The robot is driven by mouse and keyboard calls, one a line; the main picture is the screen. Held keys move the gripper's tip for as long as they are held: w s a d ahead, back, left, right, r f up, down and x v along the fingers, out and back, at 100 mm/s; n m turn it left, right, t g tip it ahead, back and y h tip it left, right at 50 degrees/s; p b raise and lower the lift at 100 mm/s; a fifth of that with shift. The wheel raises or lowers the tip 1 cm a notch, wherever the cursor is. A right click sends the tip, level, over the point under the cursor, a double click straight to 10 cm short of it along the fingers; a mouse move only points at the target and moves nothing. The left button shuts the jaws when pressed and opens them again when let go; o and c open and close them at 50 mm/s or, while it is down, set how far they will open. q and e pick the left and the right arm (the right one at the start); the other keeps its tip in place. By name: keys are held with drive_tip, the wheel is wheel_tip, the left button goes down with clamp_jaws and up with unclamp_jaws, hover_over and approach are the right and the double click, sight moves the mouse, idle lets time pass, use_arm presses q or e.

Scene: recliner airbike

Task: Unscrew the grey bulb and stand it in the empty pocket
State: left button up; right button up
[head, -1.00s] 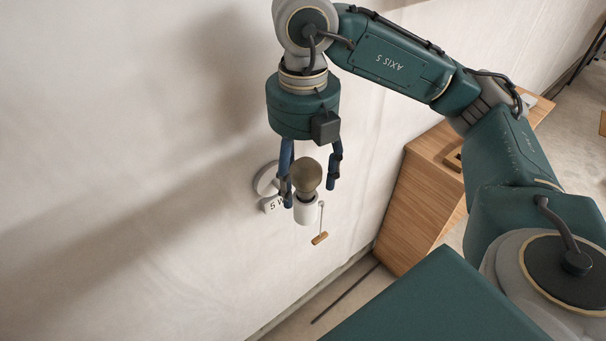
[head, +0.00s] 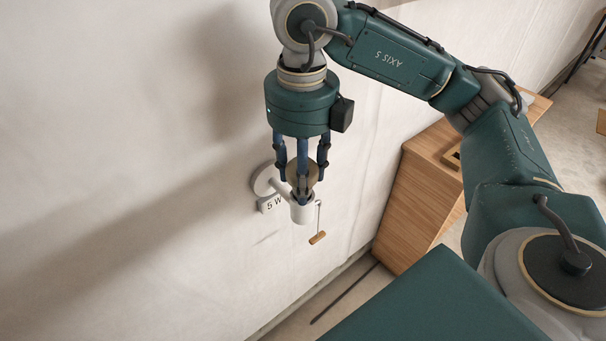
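The grey bulb (head: 312,174) sits upright in a white socket (head: 302,213) on the wall lamp. My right gripper (head: 302,185) points straight down over it, its blue fingers around the glass. The fingers slant in against the bulb and look shut on it; one finger covers its middle. The bulb's base is hidden in the socket and behind the fingers. A small wooden piece with a dark recess (head: 452,158) lies on the cabinet top, partly cut off by my arm; I cannot tell whether it holds the empty pocket. My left gripper is not in view.
The lamp's round wall plate (head: 264,180) and a "5 W" tag (head: 271,204) are close to the fingers. A pull cord with a wooden handle (head: 317,238) hangs beside the socket. A wooden cabinet (head: 414,207) stands against the wall on the right.

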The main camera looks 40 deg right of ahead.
drive_tip(key=n, duration=0.4)
drive_tip(key=shift+a+n, duration=0.1)
drive_tip(key=shift+n, duration=0.3)
drive_tip(key=shift+f, duration=0.1)
drive_tip(key=n, duration=0.3)
drive_tip(key=shift+n, duration=0.4)
drive_tip(key=n, duration=0.4)
drive_tip(key=shift+b, duration=0.3)
drive_tip(key=n, duration=0.3)
drive_tip(key=shift+n, duration=0.4)
drive_tip(key=o, duration=1)
